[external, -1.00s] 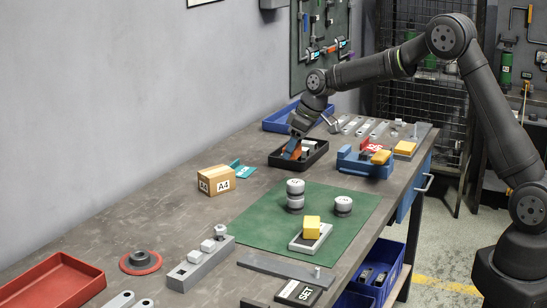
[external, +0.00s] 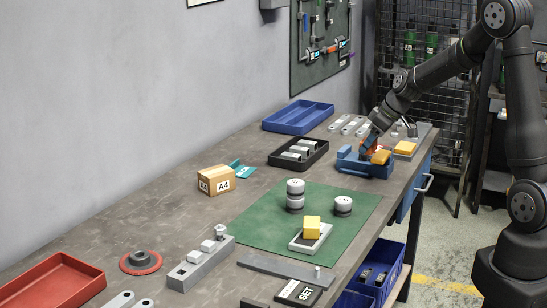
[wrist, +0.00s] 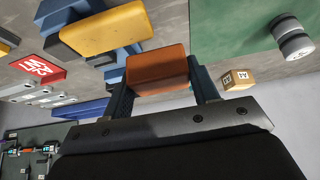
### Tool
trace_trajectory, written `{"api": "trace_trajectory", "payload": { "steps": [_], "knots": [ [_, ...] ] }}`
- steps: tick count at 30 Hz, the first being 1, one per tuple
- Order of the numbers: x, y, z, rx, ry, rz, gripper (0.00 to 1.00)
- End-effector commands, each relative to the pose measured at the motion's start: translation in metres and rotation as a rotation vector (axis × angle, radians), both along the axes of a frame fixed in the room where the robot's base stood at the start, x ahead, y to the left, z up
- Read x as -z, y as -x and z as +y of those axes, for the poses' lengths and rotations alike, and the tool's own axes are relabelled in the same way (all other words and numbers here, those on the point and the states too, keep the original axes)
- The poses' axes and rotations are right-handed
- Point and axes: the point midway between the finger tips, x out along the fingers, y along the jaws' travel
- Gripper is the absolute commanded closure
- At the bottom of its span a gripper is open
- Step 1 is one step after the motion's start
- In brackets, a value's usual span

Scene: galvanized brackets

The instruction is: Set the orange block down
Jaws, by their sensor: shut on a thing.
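The orange block (wrist: 158,68) is between the two fingers of my gripper (wrist: 160,80) in the wrist view. In the external view my gripper (external: 371,138) is over the back of the blue fixture (external: 350,163), with a little of the orange block (external: 366,150) showing below it. I cannot tell whether the block touches the fixture. A yellow block (external: 381,157) sits at the fixture's right side. It also shows beside the orange block in the wrist view, the yellow block (wrist: 105,30) being at upper left.
A red labelled box (wrist: 38,68) lies near the fixture. The black tray (external: 275,158) with grey parts and the blue tray (external: 292,118) stand to the left. The green mat (external: 255,225) in front carries grey cylinders (external: 295,195) and a yellow block (external: 312,227).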

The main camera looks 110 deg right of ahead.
Motion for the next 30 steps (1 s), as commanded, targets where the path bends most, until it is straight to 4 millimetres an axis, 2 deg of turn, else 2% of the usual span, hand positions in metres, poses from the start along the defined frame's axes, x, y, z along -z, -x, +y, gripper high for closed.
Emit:
{"api": "trace_trajectory", "payload": {
  "steps": [6, 12, 17, 20, 27, 30],
  "knots": [
    [0.032, -0.053, -0.002, -0.007, -0.003, 0.001, 0.72],
    [0.054, -0.090, -0.004, -0.004, -0.002, 0.001, 0.72],
    [0.060, -0.101, -0.005, -0.003, -0.001, -0.001, 0.72],
    [0.067, -0.102, -0.006, 0.000, -0.001, 0.000, 0.72],
    [0.099, -0.101, -0.005, 0.001, -0.002, 0.002, 0.72],
    [0.101, -0.101, -0.005, 0.000, 0.000, 0.001, 0.72]
  ]
}}
